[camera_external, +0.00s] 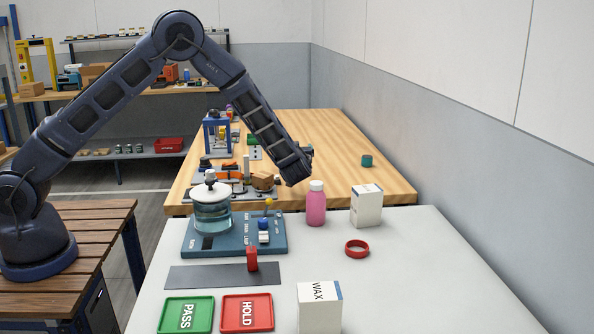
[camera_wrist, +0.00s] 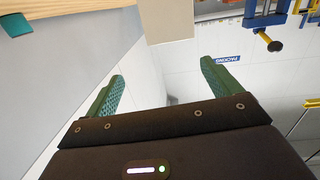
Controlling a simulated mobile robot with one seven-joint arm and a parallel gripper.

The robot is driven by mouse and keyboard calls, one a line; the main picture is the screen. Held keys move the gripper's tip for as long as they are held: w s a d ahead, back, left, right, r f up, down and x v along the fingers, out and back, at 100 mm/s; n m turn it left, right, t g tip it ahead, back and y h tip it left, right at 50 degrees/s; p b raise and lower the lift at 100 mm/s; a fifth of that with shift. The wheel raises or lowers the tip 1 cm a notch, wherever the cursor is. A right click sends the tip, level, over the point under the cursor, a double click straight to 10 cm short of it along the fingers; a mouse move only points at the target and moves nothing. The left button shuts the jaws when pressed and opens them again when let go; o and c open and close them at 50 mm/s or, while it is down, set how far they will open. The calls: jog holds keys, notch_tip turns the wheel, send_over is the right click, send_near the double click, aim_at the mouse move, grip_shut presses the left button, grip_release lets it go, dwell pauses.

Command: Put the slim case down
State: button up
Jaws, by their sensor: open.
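No thing is clearly marked as the slim case. The likeliest are two white cartons standing upright on the pale table: one (camera_external: 366,207) at the back right beside a pink bottle (camera_external: 316,205), and one marked WAX (camera_external: 320,310) at the front. My gripper (camera_wrist: 161,70) is open, its green fingers wide apart with nothing held between them in the wrist view. In the external view the end of my arm (camera_external: 300,168) hangs above the far wooden bench, behind and above the pink bottle. The fingers barely show there.
A blue panel (camera_external: 270,247) bears a lidded glass jar (camera_external: 212,213). A grey strip (camera_external: 205,276), green PASS tray (camera_external: 170,313), red HOLD tray (camera_external: 262,308) and red ring (camera_external: 357,249) lie nearby. The table's right part is clear. The wooden bench (camera_external: 340,150) holds a teal cup (camera_external: 367,160).

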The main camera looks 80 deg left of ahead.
jog(key=w+d+r+m+t+h, duration=0.1)
jog(key=d+r+m+t+h, duration=0.75)
jog(key=d+r, duration=1.3)
jog(key=s+d+r+m+t+h, duration=0.2)
jog(key=s+d+r+h, duration=0.4)
jog(key=s+d, duration=0.15)
jog(key=s+d+r+m+g+h, duration=0.1)
jog(key=s+d+m+g+h, duration=0.1)
jog(key=s+d, duration=0.6)
jog(key=s+d+r+m+g+h, duration=0.1)
jog(key=s+d+m+h, duration=0.2)
jog(key=s, duration=0.9)
jog(key=s+d+f+m+g+y, duration=0.1)
jog(key=s+f+g, duration=0.1)
jog(key=s, duration=0.9)
jog(key=s+f+m+g+y, duration=0.1)
jog(key=s+f+g, duration=0.1)
jog(key=s, duration=0.9)
jog(key=shift+d+f, duration=0.4)
jog(key=shift+f, duration=0.05)
jog(key=shift+o, duration=0.4)
jog(key=shift+w+g, duration=0.1)
jog(key=shift+g, duration=0.15)
